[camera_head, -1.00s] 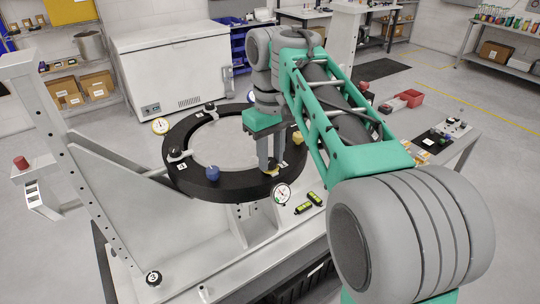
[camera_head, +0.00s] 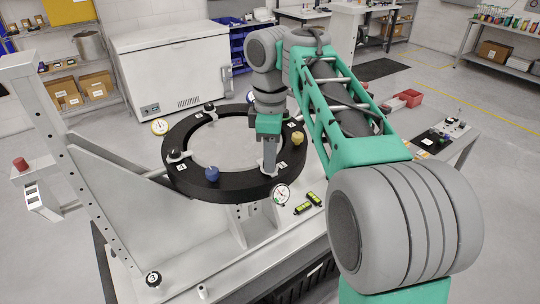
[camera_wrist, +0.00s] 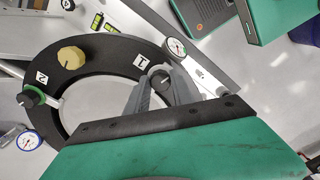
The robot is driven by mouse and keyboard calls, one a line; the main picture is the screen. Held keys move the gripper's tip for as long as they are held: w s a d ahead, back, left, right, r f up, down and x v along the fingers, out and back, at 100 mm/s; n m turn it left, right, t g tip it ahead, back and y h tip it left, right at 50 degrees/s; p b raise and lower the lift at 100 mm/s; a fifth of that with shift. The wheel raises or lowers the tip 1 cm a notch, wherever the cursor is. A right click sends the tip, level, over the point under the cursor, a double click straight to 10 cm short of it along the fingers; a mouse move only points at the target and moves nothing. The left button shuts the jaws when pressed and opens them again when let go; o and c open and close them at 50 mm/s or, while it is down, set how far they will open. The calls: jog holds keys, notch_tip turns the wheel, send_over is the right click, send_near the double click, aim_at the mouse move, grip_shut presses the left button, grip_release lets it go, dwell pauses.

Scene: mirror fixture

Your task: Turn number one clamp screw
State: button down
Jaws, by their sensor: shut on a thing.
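The black mirror ring (camera_head: 200,187) sits on the grey fixture and also shows in the wrist view (camera_wrist: 105,48). The label "1" (camera_wrist: 140,62) is on the ring, beside the number one clamp screw (camera_wrist: 161,79), a dark round head. My gripper (camera_wrist: 162,84) has its two grey fingers around this screw head and is shut on it. In the head view my gripper (camera_head: 269,170) is down at the front right of the ring, with the fingers nearly edge-on. They hide the screw there. The label "2" (camera_wrist: 41,77) is beside another dark clamp screw (camera_wrist: 32,98).
A yellow knob (camera_head: 298,138) and a blue knob (camera_head: 212,173) stand on the ring. A dial gauge (camera_head: 281,193) is close to my fingers at the ring's front edge. Another gauge (camera_head: 160,126) is at the left. Green-yellow levels (camera_head: 303,208) lie on the fixture.

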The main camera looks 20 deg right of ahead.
jog(key=shift+n, duration=0.4)
jog(key=c, duration=1.1)
grip_release()
notch_tip(320, 180, up, 6)
jog(key=p, duration=0.5)
jog(key=shift+r, duration=0.35)
jog(key=shift+r+b, duration=0.3)
jog(key=shift+r, duration=2.35)
